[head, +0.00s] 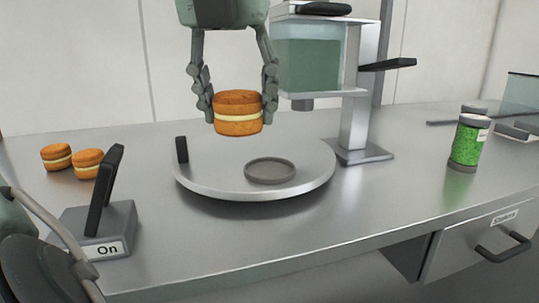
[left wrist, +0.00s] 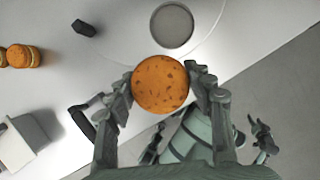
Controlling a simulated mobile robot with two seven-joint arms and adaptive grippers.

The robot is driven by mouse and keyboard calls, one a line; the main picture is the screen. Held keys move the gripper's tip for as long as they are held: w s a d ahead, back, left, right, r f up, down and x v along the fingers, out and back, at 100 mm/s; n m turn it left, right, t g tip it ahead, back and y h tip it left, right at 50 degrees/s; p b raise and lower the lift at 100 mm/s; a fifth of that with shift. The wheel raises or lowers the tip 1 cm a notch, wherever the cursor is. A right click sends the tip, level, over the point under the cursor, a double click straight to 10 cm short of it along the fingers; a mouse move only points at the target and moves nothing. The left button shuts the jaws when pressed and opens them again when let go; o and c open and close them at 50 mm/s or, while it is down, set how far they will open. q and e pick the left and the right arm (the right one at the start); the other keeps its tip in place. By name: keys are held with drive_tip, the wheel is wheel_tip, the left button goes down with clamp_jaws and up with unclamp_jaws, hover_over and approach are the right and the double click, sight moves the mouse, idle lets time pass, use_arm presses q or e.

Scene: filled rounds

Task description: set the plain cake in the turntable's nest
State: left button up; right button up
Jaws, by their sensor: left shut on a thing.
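My left gripper (head: 236,100) is shut on the plain cake (head: 238,115), an orange-brown round with a pale filling band. It holds the cake level above the turntable (head: 210,183), a round grey plate with a black peg on its left rim. The nest (head: 270,171), a shallow round grey recess, lies lower and slightly right of the cake and is empty. In the left wrist view the cake (left wrist: 160,84) sits between both fingers, with the nest (left wrist: 171,25) beyond it. My right gripper (left wrist: 257,142) seems to show at the lower right there, its jaws unclear.
Two similar cakes (head: 72,160) rest on the counter at the left. A box with a black lever (head: 103,205), marked On, stands front left. A dispenser (head: 310,63) with green contents stands behind the turntable. A green-filled jar (head: 467,143) stands right, with clear counter before it.

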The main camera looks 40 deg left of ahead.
use_arm(q)
drive_tip(key=p, duration=0.1)
hover_over(270, 167)
drive_tip(key=s+d, duration=0.1)
wheel_tip(270, 167, down, 6)
drive_tip(key=shift+s+r, duration=0.1)
drive_tip(key=shift+f, duration=0.2)
wheel_tip(270, 167, down, 3)
drive_tip(key=shift+f, duration=0.4)
use_arm(e)
wheel_tip(270, 167, down, 4)
drive_tip(key=shift+s+a+r, duration=0.1)
drive_tip(key=shift+r, duration=0.05)
use_arm(q)
drive_tip(key=shift+f, duration=0.1)
drive_tip(key=o, duration=0.8)
use_arm(e)
drive_tip(key=shift+r, duration=0.5)
